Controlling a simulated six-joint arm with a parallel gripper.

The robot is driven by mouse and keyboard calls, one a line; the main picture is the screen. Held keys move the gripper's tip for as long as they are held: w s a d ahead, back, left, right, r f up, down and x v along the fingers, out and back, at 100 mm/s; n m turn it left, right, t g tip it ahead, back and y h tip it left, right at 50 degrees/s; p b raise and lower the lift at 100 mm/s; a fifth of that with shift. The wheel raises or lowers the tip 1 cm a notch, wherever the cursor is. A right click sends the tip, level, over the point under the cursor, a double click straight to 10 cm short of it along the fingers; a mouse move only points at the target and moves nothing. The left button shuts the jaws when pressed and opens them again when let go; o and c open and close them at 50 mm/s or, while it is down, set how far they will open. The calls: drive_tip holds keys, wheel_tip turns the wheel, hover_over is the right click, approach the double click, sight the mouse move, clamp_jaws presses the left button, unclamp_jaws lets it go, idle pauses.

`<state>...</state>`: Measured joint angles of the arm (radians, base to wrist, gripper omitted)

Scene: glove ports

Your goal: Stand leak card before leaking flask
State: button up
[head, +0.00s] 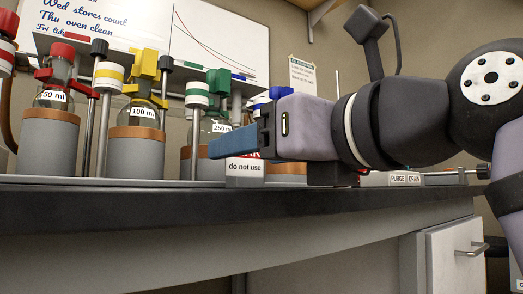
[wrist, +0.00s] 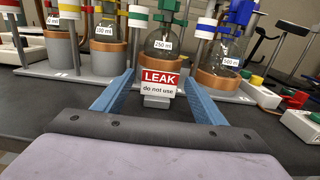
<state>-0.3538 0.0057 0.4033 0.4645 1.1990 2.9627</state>
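The leak card (wrist: 160,82) has a red LEAK band over white "do not use" text and a grey foot. It stands upright on the bench in front of the 250 ml flask (wrist: 166,45). My gripper (wrist: 158,76) is open, with its two blue fingers on either side of the card and a small gap beside it. In the head view my gripper (head: 222,147) points left, and its finger hides much of the card's (head: 245,169) red band. The 50 ml (head: 56,97), 100 ml (head: 143,112) and 500 ml (wrist: 230,60) flasks stand in orange-topped holders. I cannot tell which flask leaks.
Metal posts and coloured clamps rise around the flasks. A purge/drain box (head: 392,179) lies on the bench to the right, and a white switch box (wrist: 300,126) shows at right in the wrist view. The bench's front edge (head: 200,205) is close. Dark bench (wrist: 60,125) is clear at left.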

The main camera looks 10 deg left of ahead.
drive_tip(key=shift+r, duration=0.1)
drive_tip(key=shift+v, duration=3.2)
drive_tip(key=shift+s+d, duration=0.35)
drive_tip(key=shift+d, duration=0.05)
